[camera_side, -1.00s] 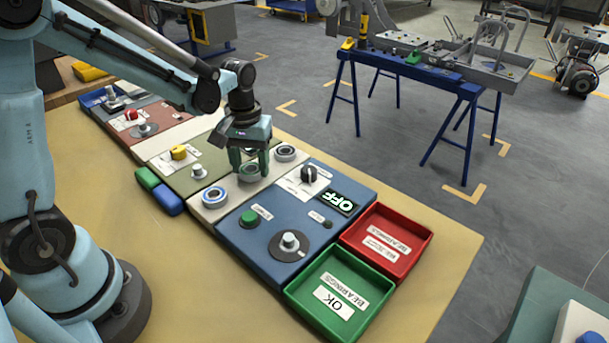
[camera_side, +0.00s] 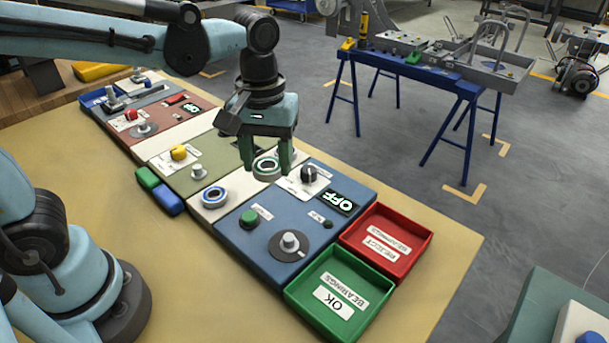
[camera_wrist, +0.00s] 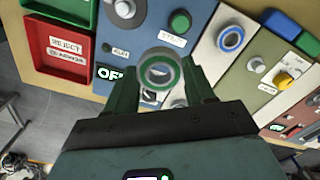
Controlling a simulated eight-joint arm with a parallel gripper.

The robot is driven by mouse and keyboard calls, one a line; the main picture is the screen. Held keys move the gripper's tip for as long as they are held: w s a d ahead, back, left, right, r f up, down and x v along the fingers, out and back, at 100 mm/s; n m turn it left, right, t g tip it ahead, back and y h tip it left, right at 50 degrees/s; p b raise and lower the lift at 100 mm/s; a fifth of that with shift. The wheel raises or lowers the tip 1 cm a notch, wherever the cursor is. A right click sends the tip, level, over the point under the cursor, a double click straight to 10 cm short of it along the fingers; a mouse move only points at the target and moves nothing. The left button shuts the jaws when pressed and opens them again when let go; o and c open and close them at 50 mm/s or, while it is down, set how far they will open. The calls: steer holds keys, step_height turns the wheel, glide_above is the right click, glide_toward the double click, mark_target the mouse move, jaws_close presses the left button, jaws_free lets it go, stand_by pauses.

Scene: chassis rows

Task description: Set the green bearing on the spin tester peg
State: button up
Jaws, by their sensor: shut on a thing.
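My gripper (camera_side: 265,160) is shut on the green bearing (camera_side: 266,168), a grey ring with a green band, held above the panels. In the wrist view the green bearing (camera_wrist: 160,69) sits between the two green fingers of my gripper (camera_wrist: 163,84). The spin tester is a blue panel (camera_side: 238,238) with an OFF display (camera_side: 340,203), a green button (camera_side: 249,218), a black knob (camera_side: 309,173) and an upright grey peg (camera_side: 289,242) on a dark disc. The peg is bare. The peg also shows at the top of the wrist view (camera_wrist: 123,8).
A blue-ringed bearing (camera_side: 214,196) rests on the cream strip left of the tester. A green OK tray (camera_side: 300,297) and a red reject tray (camera_side: 420,245) stand to its right. An olive panel (camera_side: 181,180) with a yellow knob lies left. Tan table is clear in front.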

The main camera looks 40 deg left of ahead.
glide_toward(289, 237)
steer(key=shift+a+f, duration=0.1)
steer(key=shift+f, duration=4.05)
steer(key=o, duration=1.2)
steer(key=shift+r, duration=6.05)
steer(key=shift+r, duration=0.1)
